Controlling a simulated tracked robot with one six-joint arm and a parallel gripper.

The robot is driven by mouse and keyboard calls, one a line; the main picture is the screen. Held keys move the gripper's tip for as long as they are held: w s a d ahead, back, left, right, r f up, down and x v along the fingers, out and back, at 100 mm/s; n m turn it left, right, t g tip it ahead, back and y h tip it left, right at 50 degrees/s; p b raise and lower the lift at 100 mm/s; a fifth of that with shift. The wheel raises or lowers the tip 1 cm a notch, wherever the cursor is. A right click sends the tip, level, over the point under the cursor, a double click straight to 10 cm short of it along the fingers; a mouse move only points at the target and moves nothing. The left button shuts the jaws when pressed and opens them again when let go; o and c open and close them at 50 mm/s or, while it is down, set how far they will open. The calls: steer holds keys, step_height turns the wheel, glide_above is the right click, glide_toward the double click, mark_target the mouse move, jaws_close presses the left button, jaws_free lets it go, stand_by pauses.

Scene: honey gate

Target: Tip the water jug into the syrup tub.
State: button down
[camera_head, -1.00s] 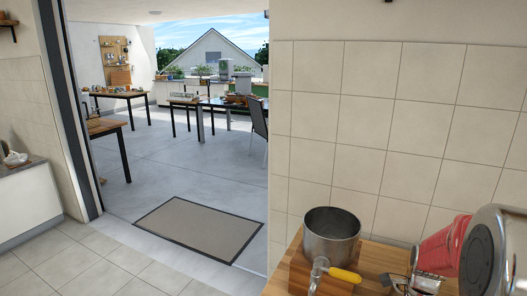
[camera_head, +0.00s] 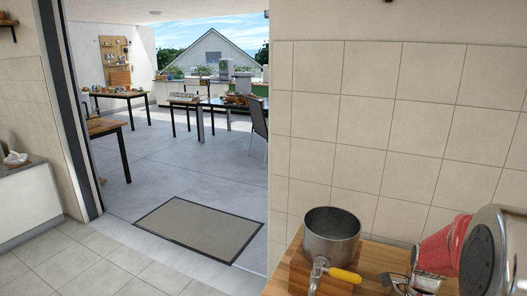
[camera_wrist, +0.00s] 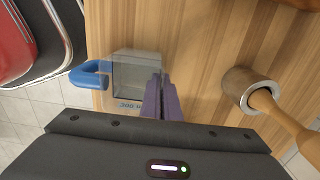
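The water jug (camera_wrist: 134,78) is a small clear vessel with dark markings and a blue handle (camera_wrist: 90,75) on its left in the wrist view. My gripper (camera_wrist: 161,99) has two purple fingers close together at the jug's right side, with its thin wall apparently between them. Whether the jug rests on the wooden top or hangs above it, I cannot tell. The only tub-like vessel is a round steel pot (camera_head: 332,238), upright on a wooden block in the head view, with a yellow-handled gate (camera_head: 343,275) at its front. The jug is not clear in the head view.
The wooden worktop (camera_wrist: 215,35) is bare around the jug's upper right. A tiled wall (camera_head: 400,130) stands behind the pot. A doormat (camera_head: 200,228) lies on the floor.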

steer(key=shift+w+r, duration=0.1)
steer(key=shift+r, duration=1.5)
stand_by(0.6)
steer(key=shift+r, duration=2.9)
steer(key=shift+f, duration=0.1)
